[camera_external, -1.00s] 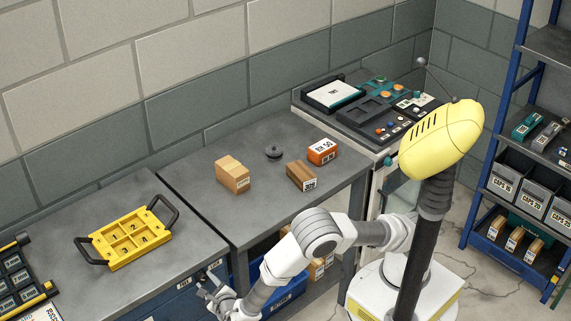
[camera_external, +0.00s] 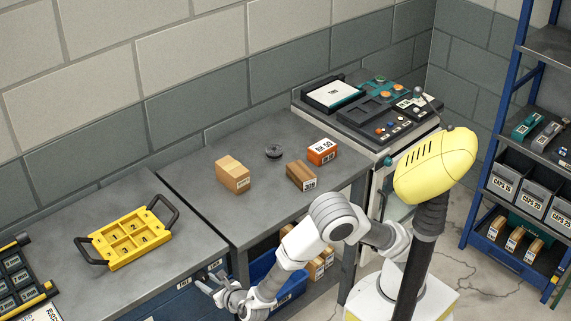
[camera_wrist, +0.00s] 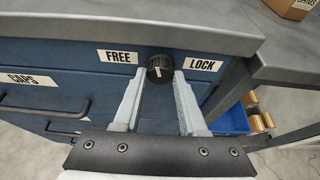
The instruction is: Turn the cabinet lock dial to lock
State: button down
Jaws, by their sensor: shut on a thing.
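The black lock dial (camera_wrist: 160,69) is on the dark blue cabinet front (camera_wrist: 60,72), just under the worktop edge. It bears a small pale mark whose exact direction is hard to read. The FREE label (camera_wrist: 117,56) is left of the dial and the LOCK label (camera_wrist: 202,65) is right of it. My gripper (camera_wrist: 159,80) has one finger on each side of the dial and is shut on it. In the external view my gripper (camera_external: 205,284) is at the cabinet front below the worktop; the dial is hard to make out there.
The cabinet's grey top (camera_external: 190,245) overhangs the dial closely. A drawer handle (camera_wrist: 45,108) juts out at left. A bench leg (camera_wrist: 228,88) and a blue bin (camera_wrist: 236,120) are at right. A yellow tray (camera_external: 130,237) rests on top.

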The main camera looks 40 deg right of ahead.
jog(key=m+y+b, duration=0.1)
jog(key=b, duration=0.2)
jog(key=f+m+y+b, duration=0.1)
jog(key=b, duration=0.3)
jog(key=shift+d+m+b, duration=0.15)
jog(key=shift+m+b, duration=0.15)
jog(key=m+y+b, duration=0.1)
jog(key=b, duration=0.3)
jog(key=shift+m, duration=0.3)
jog(key=shift+d+r+m+t+y+b, duration=0.1)
jog(key=shift+r+m+t+y+b, duration=0.15)
jog(key=shift+m+y+b, duration=0.45)
jog(key=shift+m+t+y+b, duration=0.35)
jog(key=shift+m+b, duration=0.1)
jog(key=shift+m, duration=0.65)
jog(key=shift+c, duration=2.3)
grip_release()
jog(key=shift+r, duration=0.1)
